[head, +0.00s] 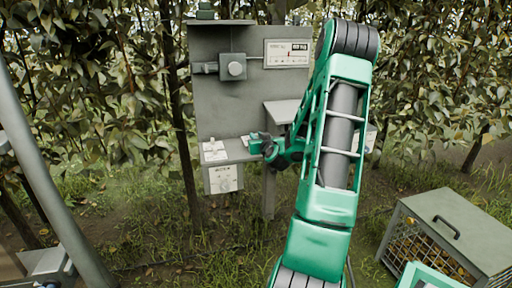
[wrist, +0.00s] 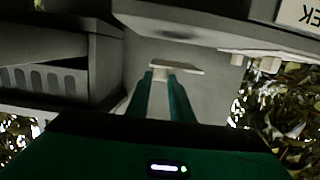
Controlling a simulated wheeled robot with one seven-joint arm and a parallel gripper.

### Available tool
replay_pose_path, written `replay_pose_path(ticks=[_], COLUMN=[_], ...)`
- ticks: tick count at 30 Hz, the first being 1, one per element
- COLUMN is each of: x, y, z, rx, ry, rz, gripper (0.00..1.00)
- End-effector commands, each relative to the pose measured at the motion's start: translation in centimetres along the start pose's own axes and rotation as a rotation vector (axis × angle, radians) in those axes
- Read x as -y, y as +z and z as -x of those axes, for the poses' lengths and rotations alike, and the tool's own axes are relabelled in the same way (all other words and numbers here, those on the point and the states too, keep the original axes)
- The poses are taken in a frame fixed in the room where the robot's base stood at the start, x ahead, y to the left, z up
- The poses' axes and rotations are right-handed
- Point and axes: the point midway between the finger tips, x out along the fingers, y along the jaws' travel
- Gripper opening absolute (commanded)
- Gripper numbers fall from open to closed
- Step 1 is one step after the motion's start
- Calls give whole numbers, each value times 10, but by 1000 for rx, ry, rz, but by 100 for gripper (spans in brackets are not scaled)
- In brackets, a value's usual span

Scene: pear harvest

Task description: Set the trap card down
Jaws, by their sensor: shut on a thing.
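My gripper (head: 257,144) is at the end of my green arm, by the right part of a grey shelf (head: 238,153) on an upright panel. In the wrist view its two green fingers (wrist: 165,84) are shut on a small pale stem. The stem belongs to a thin, pale trap card (wrist: 182,67), seen nearly edge-on just past the fingertips. Whether the card touches the surface behind it I cannot tell. In the head view the held card is not clearly made out behind my gripper.
A white printed card (head: 214,151) lies on the shelf's left part, with a printed plate (head: 223,179) below. A grey box with a knob (head: 233,67) and a gauge plate (head: 287,53) are on the panel above. A lidded crate (head: 452,228) stands at lower right.

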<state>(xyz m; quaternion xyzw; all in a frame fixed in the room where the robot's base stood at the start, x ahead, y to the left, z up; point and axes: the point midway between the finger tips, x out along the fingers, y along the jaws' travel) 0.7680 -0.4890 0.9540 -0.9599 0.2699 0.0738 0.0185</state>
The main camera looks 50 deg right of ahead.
Motion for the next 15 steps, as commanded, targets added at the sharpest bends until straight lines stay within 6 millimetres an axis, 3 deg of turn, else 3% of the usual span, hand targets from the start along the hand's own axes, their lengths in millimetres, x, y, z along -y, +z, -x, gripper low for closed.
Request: replay_pose_path(ticks=[15], x=[-1], y=[39], z=[-7], rx=[0], ry=[0], rz=[-1], gripper=[0])
